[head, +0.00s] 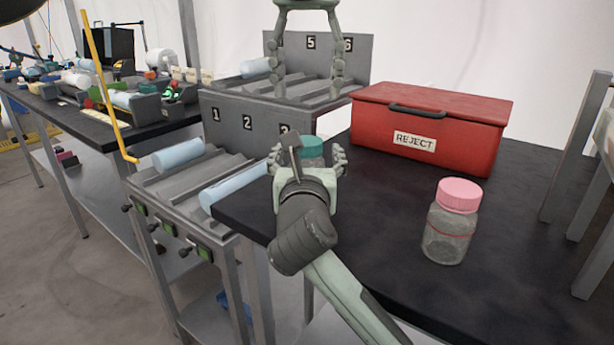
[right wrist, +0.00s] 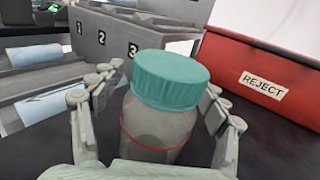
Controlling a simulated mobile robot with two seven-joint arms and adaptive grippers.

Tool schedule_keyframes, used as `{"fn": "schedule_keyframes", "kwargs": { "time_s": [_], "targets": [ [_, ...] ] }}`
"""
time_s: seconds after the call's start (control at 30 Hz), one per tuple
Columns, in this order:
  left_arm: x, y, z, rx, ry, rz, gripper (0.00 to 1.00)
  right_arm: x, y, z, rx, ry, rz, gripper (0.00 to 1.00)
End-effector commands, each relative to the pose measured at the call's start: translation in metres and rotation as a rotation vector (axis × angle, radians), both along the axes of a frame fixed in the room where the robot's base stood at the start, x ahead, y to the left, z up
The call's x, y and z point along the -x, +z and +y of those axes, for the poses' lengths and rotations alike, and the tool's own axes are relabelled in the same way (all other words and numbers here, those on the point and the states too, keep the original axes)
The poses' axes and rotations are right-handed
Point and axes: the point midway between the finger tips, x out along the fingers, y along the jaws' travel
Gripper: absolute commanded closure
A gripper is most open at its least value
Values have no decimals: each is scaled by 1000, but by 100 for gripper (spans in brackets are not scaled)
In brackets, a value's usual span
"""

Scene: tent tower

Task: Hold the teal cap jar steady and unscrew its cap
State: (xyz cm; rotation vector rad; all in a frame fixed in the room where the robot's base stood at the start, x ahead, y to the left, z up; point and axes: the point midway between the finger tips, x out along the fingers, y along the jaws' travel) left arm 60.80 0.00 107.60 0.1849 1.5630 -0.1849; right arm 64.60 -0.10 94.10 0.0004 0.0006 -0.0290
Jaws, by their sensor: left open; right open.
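The teal cap jar is a clear grey jar with a red line around it and its teal cap on top. Its cap (head: 311,150) shows in the head view behind my right gripper (head: 308,160), which hides most of the body. In the right wrist view the jar (right wrist: 160,125) stands upright between the open fingers of my right gripper (right wrist: 165,100), one on each side; I cannot tell whether they touch it. My left gripper (head: 309,92) points down from the top of the head view, open and empty, above the cap in the picture.
A pink-capped jar (head: 450,225) stands on the black table (head: 385,225) at right. A red REJECT box (head: 430,125) stands behind. A grey numbered rack (head: 225,125) with pale blue rolls is at left. The table around the pink-capped jar is clear.

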Motion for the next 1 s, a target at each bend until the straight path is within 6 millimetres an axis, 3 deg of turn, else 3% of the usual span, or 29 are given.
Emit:
{"fn": "schedule_keyframes", "kwargs": {
  "time_s": [0.07,0.63,1.0],
  "targets": [
    [0,0,0,0,0,0,41,0,0,0,0,0,0,27],
    [0,0,0,0,0,0,41,0,0,0,0,0,0,98],
    [0,0,0,0,-6,0,41,1,0,0,0,0,0,100]
  ]
}}
